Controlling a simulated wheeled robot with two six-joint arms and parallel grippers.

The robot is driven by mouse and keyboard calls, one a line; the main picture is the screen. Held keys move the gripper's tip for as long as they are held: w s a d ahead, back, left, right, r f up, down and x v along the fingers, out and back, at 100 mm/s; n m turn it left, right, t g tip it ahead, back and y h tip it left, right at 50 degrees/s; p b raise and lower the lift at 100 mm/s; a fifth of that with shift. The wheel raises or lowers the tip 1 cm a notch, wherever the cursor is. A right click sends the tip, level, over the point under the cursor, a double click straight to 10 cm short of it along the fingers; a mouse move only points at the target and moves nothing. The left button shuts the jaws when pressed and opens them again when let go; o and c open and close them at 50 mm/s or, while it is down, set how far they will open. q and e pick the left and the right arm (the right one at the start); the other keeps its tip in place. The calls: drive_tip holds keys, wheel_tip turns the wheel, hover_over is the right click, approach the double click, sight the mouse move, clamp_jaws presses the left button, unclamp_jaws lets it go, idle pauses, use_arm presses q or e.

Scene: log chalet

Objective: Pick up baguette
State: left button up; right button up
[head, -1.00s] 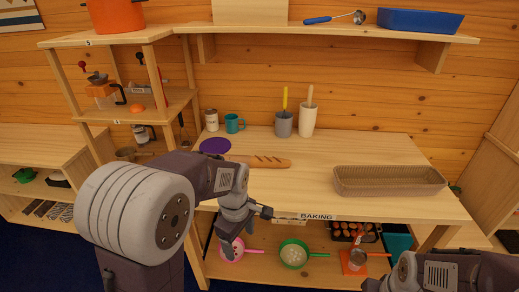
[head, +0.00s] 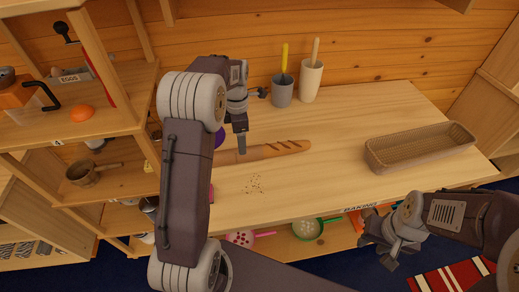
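The baguette (head: 278,149) is a long brown loaf with slashes, lying on the wooden baking table (head: 330,180). My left gripper (head: 242,143) points down at the baguette's left part, in front of or over it; one dark finger shows. The view does not show whether it touches the loaf or how far its fingers are apart. The loaf's left end is partly hidden by my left arm. My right gripper (head: 376,252) hangs in front of the table's front edge, fingers apart and empty, away from the baguette.
A woven basket (head: 420,147) stands on the table's right side. A grey pot (head: 282,91) and a cream pot (head: 311,81) stand at the back. Crumbs (head: 254,186) lie in front of the loaf. Shelves (head: 105,95) rise at the left. The table's middle is clear.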

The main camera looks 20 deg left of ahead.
use_arm(q)
drive_tip(key=f, duration=0.4)
drive_tip(key=shift+w+a, duration=0.1)
drive_tip(key=shift+a, duration=0.25)
wheel_tip(320, 180, down, 5)
drive_tip(key=shift+a+r, duration=0.15)
drive_tip(key=shift+r, duration=0.05)
drive_tip(key=shift+a+f, duration=0.1)
drive_tip(key=shift+f, duration=0.15)
drive_tip(key=shift+r, duration=0.1)
clamp_jaws()
drive_tip(key=shift+r, duration=0.5)
wheel_tip(320, 180, up, 3)
drive_tip(key=shift+r, duration=0.1)
drive_tip(key=w+d+r, duration=0.1)
drive_tip(key=d+r, duration=0.1)
drive_tip(key=d, duration=0.1)
drive_tip(key=w+d+r, duration=0.1)
drive_tip(key=d+r, duration=0.1)
drive_tip(key=d, duration=0.2)
drive_tip(key=w+d+r, duration=0.2)
drive_tip(key=d, duration=0.2)
drive_tip(key=shift+d+r+p, duration=0.1)
drive_tip(key=shift+r+p, duration=0.2)
drive_tip(key=shift+r, duration=0.1)
